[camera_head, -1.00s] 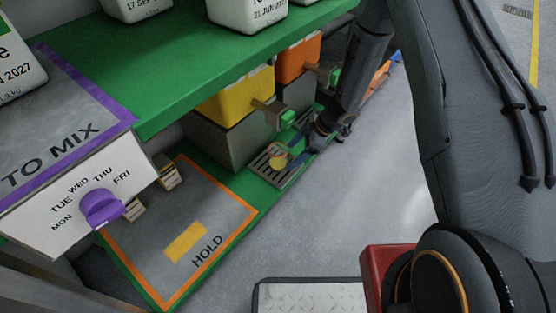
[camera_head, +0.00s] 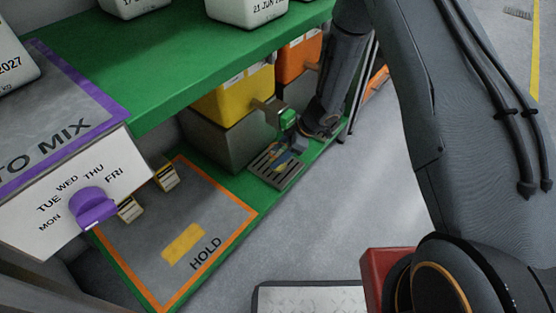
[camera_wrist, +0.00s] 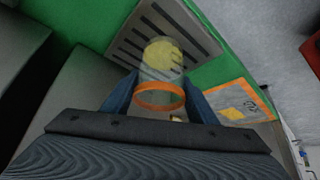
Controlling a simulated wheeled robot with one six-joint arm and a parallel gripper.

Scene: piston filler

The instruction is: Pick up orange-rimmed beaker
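The orange-rimmed beaker (camera_wrist: 160,72) is clear with yellow in its bottom part. In the wrist view it lies between the two blue-grey fingers of my gripper (camera_wrist: 162,82), its orange rim facing the camera. The fingers sit against both sides of it, with no clear gap. The slotted drip grate (camera_wrist: 128,48) is behind it; I cannot tell whether the beaker's base touches the grate. In the head view my gripper (camera_head: 297,146) is low over the grate (camera_head: 262,170), small and partly hidden by the dispenser tap. The beaker is hard to make out there.
A yellow container (camera_head: 235,93) with a green-ended tap (camera_head: 287,118) stands just above the grate. An orange container (camera_head: 296,58) is beside it. The grey HOLD mat (camera_head: 215,215) with an orange border is left of the grate. A green shelf (camera_head: 190,70) overhangs.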

